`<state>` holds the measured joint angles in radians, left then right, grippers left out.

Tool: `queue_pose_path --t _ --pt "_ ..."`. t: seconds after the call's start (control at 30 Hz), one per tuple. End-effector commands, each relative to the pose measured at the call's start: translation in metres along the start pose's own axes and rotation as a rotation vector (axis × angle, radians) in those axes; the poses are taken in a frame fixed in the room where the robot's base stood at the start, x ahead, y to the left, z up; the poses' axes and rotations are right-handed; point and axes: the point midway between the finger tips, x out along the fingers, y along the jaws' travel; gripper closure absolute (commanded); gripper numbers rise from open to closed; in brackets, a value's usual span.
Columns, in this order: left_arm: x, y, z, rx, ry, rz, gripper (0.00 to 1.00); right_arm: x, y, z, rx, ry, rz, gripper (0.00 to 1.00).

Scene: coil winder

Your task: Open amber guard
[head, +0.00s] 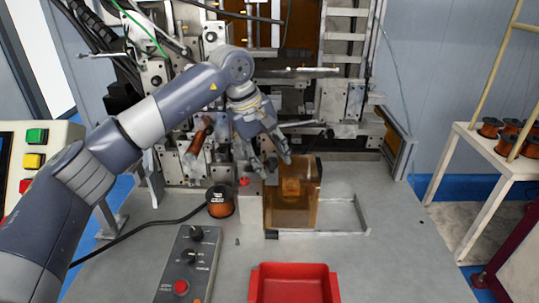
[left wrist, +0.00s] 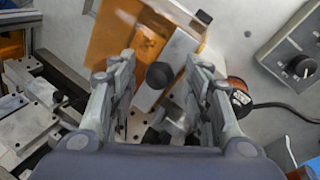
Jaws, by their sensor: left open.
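The amber guard (head: 307,215) is a see-through orange-brown panel box standing on the grey machine bed, at the middle of the head view. It fills the upper left-middle of the left wrist view (left wrist: 112,38), beside a pale metal edge plate. A round black knob (left wrist: 160,75) sits at that plate, between my left fingers in the picture. My left gripper (head: 274,166) is open and empty, just above the guard's upper left corner. I cannot tell if either finger touches the knob. My right gripper is in neither view.
A copper wire spool (head: 220,203) with a black cable stands left of the guard. A control box with knobs (head: 190,262) and a red tray (head: 293,284) are in front. Winder machinery crowds the back. The bed at right is clear.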

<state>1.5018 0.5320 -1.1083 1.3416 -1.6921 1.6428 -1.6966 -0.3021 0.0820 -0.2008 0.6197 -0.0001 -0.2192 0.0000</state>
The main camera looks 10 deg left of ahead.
Motion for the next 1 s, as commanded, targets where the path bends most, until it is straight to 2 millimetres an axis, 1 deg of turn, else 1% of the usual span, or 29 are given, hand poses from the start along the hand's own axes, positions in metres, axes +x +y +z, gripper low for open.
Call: queue_pose_path --t 0.2,0.27,0.3,0.37,0.4,0.57,0.67,0.77,0.9,1.0 --pt "0.000 0.000 0.000 0.000 0.000 0.000 0.55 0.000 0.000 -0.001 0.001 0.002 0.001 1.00" --pt "0.000 0.000 0.000 0.000 0.000 0.000 0.69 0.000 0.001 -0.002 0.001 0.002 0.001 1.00" --pt "0.000 0.000 0.000 0.000 0.000 0.000 0.78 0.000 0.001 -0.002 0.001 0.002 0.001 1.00" --pt "0.000 0.000 0.000 0.000 0.000 0.000 0.91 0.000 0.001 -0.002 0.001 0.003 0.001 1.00" --pt "0.000 0.000 0.000 0.000 0.000 0.000 1.00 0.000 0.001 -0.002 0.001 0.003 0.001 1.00" --pt "0.000 0.001 0.001 0.001 0.000 0.000 1.00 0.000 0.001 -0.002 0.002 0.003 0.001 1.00" --pt "0.003 0.010 0.006 0.002 -0.002 0.000 1.00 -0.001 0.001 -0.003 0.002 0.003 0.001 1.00" --pt "0.008 0.030 0.016 0.005 -0.002 0.002 1.00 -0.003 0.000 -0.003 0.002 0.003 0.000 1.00" --pt "0.018 0.061 0.033 0.004 -0.003 0.001 1.00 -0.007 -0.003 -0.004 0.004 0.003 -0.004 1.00" --pt "0.024 0.079 0.043 0.004 -0.002 0.002 1.00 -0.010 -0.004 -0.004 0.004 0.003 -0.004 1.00"
